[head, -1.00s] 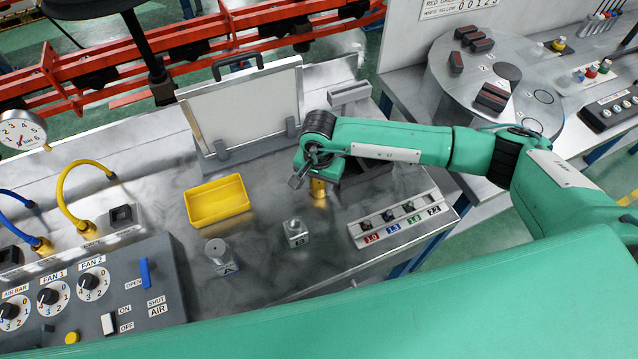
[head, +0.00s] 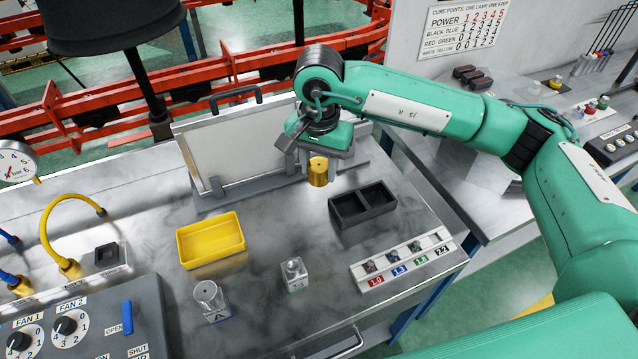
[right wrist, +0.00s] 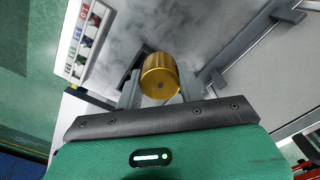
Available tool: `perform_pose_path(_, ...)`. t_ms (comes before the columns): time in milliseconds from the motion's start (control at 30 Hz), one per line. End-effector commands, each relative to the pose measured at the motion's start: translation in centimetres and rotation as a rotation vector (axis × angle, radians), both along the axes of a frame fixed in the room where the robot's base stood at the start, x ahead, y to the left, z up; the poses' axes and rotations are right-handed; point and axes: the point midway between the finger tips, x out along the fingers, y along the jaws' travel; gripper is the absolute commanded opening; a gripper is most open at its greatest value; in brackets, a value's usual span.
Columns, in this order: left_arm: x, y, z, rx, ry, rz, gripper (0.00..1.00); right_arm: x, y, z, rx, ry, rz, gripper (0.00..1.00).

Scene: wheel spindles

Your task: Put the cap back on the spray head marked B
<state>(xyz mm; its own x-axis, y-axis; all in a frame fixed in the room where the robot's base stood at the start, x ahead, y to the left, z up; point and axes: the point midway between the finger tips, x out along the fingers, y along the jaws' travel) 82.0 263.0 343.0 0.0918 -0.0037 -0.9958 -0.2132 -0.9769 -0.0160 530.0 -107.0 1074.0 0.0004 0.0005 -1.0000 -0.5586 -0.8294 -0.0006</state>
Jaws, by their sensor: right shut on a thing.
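A gold cylindrical cap (head: 318,173) hangs from my right gripper (head: 317,160), above the bench near the white panel. In the right wrist view the cap (right wrist: 159,78) sits between the two fingers of the gripper (right wrist: 160,92), which is shut on it. A small silver spray head block (head: 294,276) with a rounded nozzle on top stands uncapped on the bench, in front of and below the cap. Its letter is too small to read. Another block, marked A (head: 216,312), stands to its left with a silver cylinder on top. My left gripper is out of view.
A black two-compartment tray (head: 361,222) lies empty to the right. A yellow tray (head: 242,244) is on the left. A numbered strip (head: 415,249) lies at the right edge, a control panel (head: 120,330) at the front left. Bare bench surrounds the uncapped block.

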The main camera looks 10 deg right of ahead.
Motion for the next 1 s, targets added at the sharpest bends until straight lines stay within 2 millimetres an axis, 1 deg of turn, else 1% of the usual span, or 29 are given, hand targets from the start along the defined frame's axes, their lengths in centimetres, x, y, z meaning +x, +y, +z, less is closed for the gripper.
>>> perform_pose_path(200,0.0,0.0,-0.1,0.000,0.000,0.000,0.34,0.0,0.0,0.5,-0.001,0.001,0.001,0.17)
perform_pose_path(467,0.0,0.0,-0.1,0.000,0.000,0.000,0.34,0.0,0.0,0.5,-0.001,0.001,0.001,0.17)
perform_pose_path(567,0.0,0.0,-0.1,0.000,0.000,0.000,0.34,-0.1,-0.5,0.3,0.000,0.001,0.020,0.17)
perform_pose_path(667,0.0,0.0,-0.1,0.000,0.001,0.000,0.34,-0.2,-1.9,-0.3,0.000,0.002,0.086,0.17)
perform_pose_path(900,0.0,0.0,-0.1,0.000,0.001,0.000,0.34,-1.3,-7.1,-2.5,0.002,0.003,0.367,0.17)
perform_pose_path(1000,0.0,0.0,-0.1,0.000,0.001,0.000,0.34,-1.8,-8.8,-3.2,0.001,0.001,0.470,0.17)
